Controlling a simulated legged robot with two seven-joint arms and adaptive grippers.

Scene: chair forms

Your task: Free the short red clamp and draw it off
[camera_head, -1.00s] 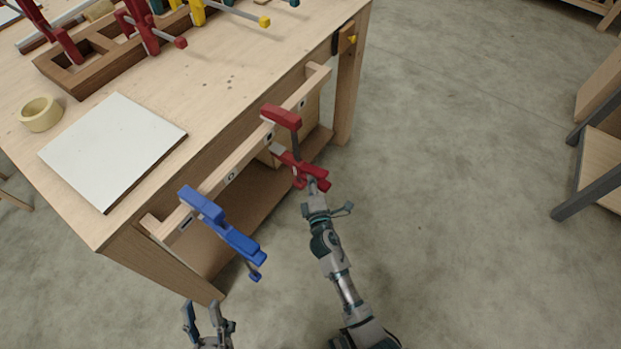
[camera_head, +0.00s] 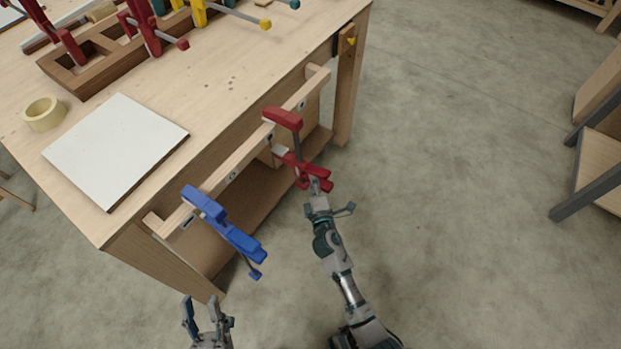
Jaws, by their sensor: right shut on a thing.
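The short red clamp (camera_head: 284,118) is on the wooden rail at the front of the workbench, toward the rail's far end. Its upper red jaw lies over the rail, and its lower red part hangs in front of it. My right gripper (camera_head: 318,188) is shut on the lower end of the red clamp; its fingertips are partly hidden. My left gripper (camera_head: 207,311) is open and empty at the bottom of the view, below the blue clamp and apart from it.
A blue clamp (camera_head: 222,222) sits on the near part of the rail (camera_head: 213,183). The workbench (camera_head: 225,85) carries a white board (camera_head: 115,150), a tape roll (camera_head: 44,113) and a wooden rack (camera_head: 95,70) with several clamps. Open floor lies to the right; a chair frame stands at the edge.

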